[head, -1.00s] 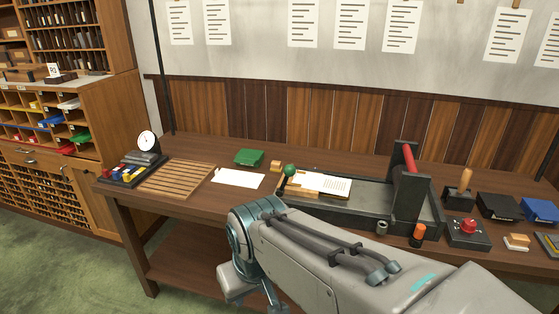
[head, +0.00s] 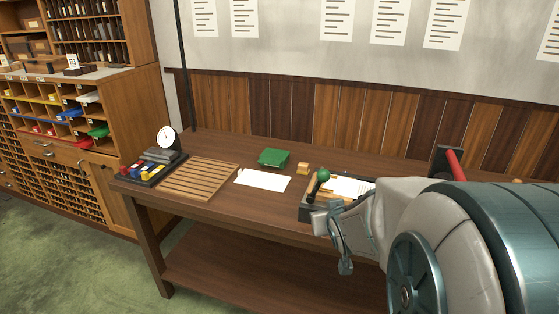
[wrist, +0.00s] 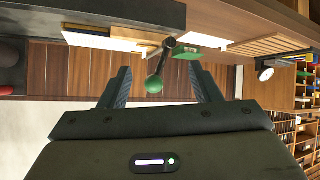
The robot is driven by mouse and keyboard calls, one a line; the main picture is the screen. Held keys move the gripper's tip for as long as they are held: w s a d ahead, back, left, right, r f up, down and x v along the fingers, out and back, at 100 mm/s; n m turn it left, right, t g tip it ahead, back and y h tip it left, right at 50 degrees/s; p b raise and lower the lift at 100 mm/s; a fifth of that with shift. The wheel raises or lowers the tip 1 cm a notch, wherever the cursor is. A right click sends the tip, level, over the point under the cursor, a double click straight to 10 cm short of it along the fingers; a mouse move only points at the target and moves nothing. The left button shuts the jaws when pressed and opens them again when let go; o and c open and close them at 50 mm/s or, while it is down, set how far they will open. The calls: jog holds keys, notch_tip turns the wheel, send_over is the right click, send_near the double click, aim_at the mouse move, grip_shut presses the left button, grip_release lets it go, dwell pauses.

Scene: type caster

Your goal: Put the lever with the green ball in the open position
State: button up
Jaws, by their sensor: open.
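The lever's green ball (head: 323,175) stands on a short dark stem at the left end of the dark machine on the table. The ball (wrist: 154,85) also shows in the wrist view, which looks upside down, with its stem (wrist: 160,60) running up to the table. My gripper (wrist: 161,72) is open, and the ball appears between its two dark fingers, nearer the left one. The fingers do not visibly touch it, and I cannot tell the depth gap. In the head view my arm hides much of the machine.
A white sheet (head: 263,180), a green item (head: 274,157) and a slatted wooden rack (head: 198,179) lie left of the lever. A red bar (head: 454,164) rises at the machine's right. A sorting cabinet (head: 125,150) stands at far left.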

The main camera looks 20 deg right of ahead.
aim_at(326, 179)
jog(key=w+d+t, duration=0.1)
jog(key=w+t, duration=0.1)
jog(key=w, duration=0.3)
jog(key=w+d+t+y, duration=0.1)
jog(key=w+d+t, duration=0.1)
jog(key=w, duration=0.4)
jog(key=w+d+t+y, duration=0.1)
jog(key=w+d+t, duration=0.1)
jog(key=w, duration=0.4)
jog(key=shift+d+f+t+p, duration=0.1)
jog(key=shift+d+t+p, duration=0.15)
jog(key=shift+t, duration=0.45)
grip_shut()
